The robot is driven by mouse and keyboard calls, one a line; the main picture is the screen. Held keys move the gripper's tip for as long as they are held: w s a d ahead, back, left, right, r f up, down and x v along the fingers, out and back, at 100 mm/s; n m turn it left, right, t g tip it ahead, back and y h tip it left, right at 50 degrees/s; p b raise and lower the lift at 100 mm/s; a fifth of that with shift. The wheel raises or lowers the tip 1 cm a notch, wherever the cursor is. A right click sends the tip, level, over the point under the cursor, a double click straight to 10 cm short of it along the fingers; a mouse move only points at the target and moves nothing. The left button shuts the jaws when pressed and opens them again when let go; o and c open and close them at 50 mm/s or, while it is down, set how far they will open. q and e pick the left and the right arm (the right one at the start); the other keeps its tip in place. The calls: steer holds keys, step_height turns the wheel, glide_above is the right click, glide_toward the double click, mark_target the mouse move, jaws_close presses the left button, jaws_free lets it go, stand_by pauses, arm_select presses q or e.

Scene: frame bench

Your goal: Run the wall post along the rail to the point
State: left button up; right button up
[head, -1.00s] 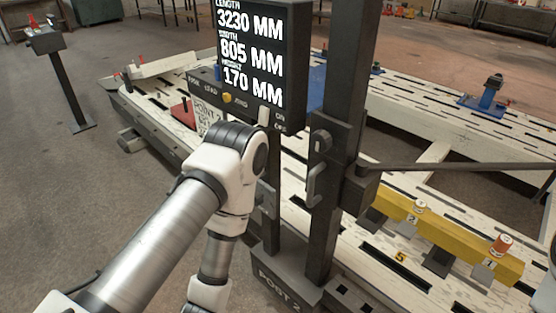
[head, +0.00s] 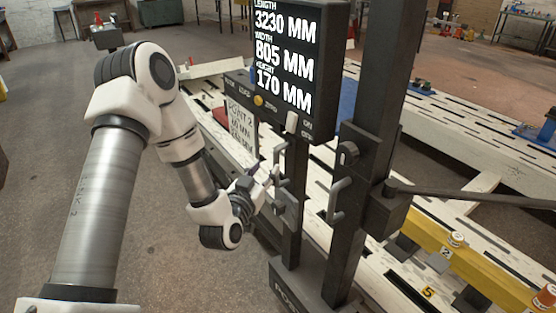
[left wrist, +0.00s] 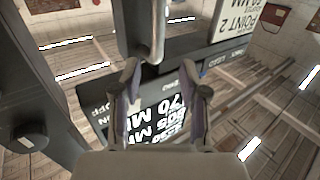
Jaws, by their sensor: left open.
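The dark wall post (head: 365,130) stands upright on a dark foot (head: 305,290) at the bench's near side, with a grey handle (head: 336,202) on it. A thinner upright (head: 292,200) beside it also carries a grey handle (head: 283,163). My left gripper (head: 272,172) is open next to this thinner upright's handle. In the left wrist view a grey handle (left wrist: 157,32) lies beyond the open fingertips (left wrist: 166,75), apparently not between them. A white sign reading "POINT 2" (head: 240,125) stands behind, by the bench; it also shows in the left wrist view (left wrist: 240,25). My right gripper is out of view.
A display screen (head: 285,60) sits on the thinner upright. A dark bar (head: 470,199) juts right from the post. The pale slotted bench (head: 400,285) carries a yellow beam (head: 480,268). Open floor (head: 215,285) lies at the left.

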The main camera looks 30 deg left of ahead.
mark_target(275, 158)
arm_select(q)
steer(key=w, duration=0.6)
steer(key=shift+w+a+f+p, duration=0.2)
steer(key=shift+w+a+p, duration=0.15)
steer(key=shift+w, duration=0.05)
steer(key=shift+w+a, duration=0.2)
steer(key=shift+w, duration=0.05)
jaws_close()
